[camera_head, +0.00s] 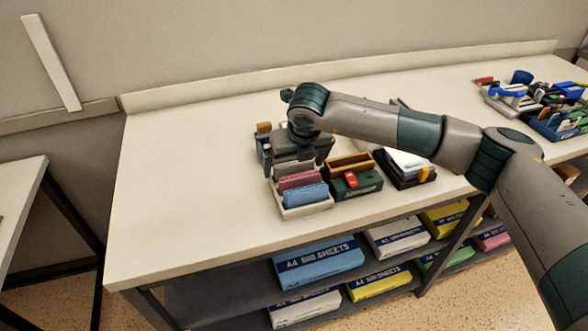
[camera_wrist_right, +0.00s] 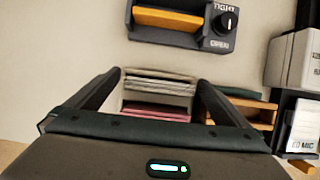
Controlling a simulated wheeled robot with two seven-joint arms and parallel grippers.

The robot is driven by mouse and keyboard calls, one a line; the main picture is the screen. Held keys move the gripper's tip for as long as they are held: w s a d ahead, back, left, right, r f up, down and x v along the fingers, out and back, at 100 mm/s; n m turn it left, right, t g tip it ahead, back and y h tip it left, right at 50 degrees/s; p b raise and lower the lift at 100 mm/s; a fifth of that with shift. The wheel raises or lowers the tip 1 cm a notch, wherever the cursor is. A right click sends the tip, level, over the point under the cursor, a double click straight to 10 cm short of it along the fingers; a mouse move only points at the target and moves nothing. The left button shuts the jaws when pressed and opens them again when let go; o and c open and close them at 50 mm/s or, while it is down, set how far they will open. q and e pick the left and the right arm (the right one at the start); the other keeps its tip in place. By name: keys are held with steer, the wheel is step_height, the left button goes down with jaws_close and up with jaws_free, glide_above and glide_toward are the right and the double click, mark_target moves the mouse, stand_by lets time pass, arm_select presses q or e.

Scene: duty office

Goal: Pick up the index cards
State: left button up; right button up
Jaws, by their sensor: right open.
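A pale tray (camera_head: 305,211) on the bench holds a pink stack (camera_head: 299,180) and a blue stack (camera_head: 306,195) in its front part. In the right wrist view, pale grey-white cards (camera_wrist_right: 160,86), which look like the index cards, stand in the rear slot behind the pink stack (camera_wrist_right: 155,111). My right gripper (camera_head: 298,163) is above the rear of the tray, pointing down, and hides part of it. Its open fingers (camera_wrist_right: 160,82) lie to either side of the cards in the wrist view, with nothing gripped. Whether they touch the tray is unclear. My left gripper is not in view.
A dark device with an orange part (camera_wrist_right: 168,20) and a knob stands behind the tray. A wooden organizer (camera_head: 350,164) and a black holder with white paper (camera_head: 408,160) stand close on the right. The bench's left side (camera_head: 185,190) is clear.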

mark_target(294, 162)
stand_by(0.4)
steer(key=c, duration=1)
steer(key=shift+c, duration=0.2)
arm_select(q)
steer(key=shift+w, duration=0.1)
arm_select(e)
steer(key=shift+r, duration=0.1)
steer(key=shift+r, duration=0.15)
step_height(294, 162, up, 3)
steer(key=shift+r+b, duration=0.1)
steer(key=shift+b, duration=1)
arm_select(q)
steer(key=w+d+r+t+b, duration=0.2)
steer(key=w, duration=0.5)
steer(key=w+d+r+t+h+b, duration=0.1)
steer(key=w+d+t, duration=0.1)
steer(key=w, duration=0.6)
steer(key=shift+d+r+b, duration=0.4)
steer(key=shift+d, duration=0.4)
arm_select(e)
steer(key=w+d+r, duration=0.7)
steer(key=w+d, duration=0.1)
steer(key=shift+w+r, duration=0.15)
steer(key=shift+w, duration=0.05)
